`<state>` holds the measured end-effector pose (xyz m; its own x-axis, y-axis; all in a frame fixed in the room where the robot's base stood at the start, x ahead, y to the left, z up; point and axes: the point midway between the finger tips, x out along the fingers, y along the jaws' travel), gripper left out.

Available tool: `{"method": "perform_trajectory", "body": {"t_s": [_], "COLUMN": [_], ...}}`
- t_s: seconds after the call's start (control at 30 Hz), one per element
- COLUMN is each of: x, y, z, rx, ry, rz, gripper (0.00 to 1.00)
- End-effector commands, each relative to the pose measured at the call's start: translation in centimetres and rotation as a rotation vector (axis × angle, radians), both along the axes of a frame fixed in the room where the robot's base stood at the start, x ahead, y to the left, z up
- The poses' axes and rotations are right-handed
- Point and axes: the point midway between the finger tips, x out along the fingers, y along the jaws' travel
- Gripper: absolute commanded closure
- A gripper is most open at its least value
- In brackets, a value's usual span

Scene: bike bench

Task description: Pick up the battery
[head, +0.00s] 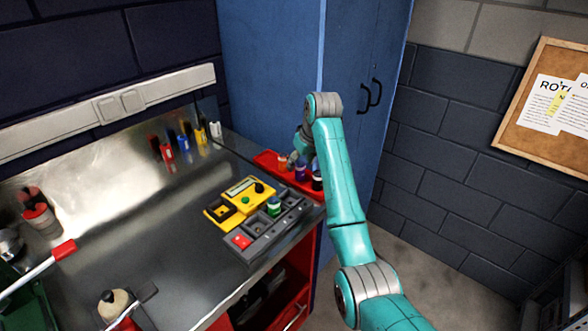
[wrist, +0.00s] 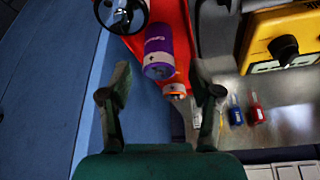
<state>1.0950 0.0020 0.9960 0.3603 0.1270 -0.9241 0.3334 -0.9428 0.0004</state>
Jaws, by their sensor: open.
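A purple cylinder with white lettering, which looks like a battery (wrist: 159,48), stands in a red tray (wrist: 178,14); it also shows in the head view (head: 301,171). An orange-banded cylinder (wrist: 175,90) is beside it, and a dark round-topped one (wrist: 121,13) is at the upper left of the wrist view. My gripper (wrist: 160,70) is open and empty. In the wrist view the purple cylinder lies between the directions of its two fingers, just beyond the tips. In the head view my gripper (head: 298,146) is above the tray (head: 264,158), partly hidden by my arm.
A yellow meter (head: 238,199) with a black knob and a grey compartment tray (head: 255,254) holding a green-topped cylinder (head: 274,206) are left of the red tray. Several coloured markers (head: 168,154) stand behind. A blue cabinet (head: 270,70) is close beyond the tray.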

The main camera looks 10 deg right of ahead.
Motion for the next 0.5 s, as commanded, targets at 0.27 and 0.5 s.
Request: {"method": "perform_trajectory", "body": {"t_s": [0.27, 0.5], "x": [-0.23, -0.22], "y": [-0.25, -0.24], "z": [-1.19, -1.18], "rx": [0.0, 0.0], "ry": [0.0, 0.0], "rz": [0.0, 0.0], "gripper": [0.37, 0.82]}}
